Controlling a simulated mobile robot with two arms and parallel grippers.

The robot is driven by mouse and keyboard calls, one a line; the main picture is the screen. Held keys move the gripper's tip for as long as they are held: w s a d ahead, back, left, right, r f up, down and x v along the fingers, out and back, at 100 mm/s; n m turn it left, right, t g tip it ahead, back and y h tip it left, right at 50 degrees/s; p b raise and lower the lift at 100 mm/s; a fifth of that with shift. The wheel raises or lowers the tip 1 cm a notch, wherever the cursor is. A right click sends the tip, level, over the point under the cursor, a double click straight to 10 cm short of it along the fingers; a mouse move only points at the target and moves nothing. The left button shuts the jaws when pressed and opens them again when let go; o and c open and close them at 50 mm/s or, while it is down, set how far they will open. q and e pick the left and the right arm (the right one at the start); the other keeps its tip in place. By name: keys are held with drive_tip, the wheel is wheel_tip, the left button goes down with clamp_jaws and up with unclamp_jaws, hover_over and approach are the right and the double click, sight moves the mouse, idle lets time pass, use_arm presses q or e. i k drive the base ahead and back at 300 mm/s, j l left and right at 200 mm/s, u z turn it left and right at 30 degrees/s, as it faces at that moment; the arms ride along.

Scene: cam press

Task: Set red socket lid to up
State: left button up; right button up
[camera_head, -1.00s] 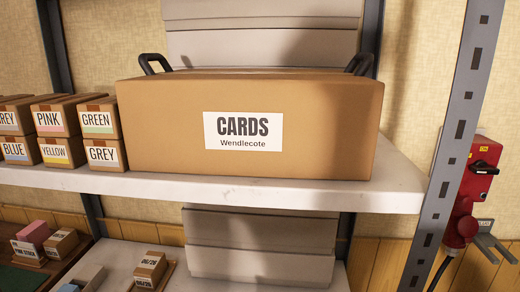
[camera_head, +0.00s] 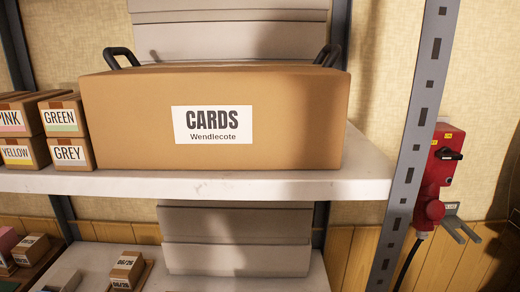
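A red socket unit (camera_head: 436,172) is on the wall at the right, just beyond the grey shelf upright. It has a black rotary handle (camera_head: 448,154) on its upper part and yellow stickers near its top. A round red part (camera_head: 432,211), which looks like the lid or a plug, is at its lower end, and a black cable runs down from there. I cannot tell the lid's exact position at this size.
The grey shelf upright (camera_head: 408,165) stands just left of the socket unit. A large CARDS box (camera_head: 290,125) sits on the white shelf (camera_head: 300,184), with small labelled boxes (camera_head: 60,118) to its left.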

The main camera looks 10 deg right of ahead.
sight(434, 210)
drive_tip(key=z, duration=1.35)
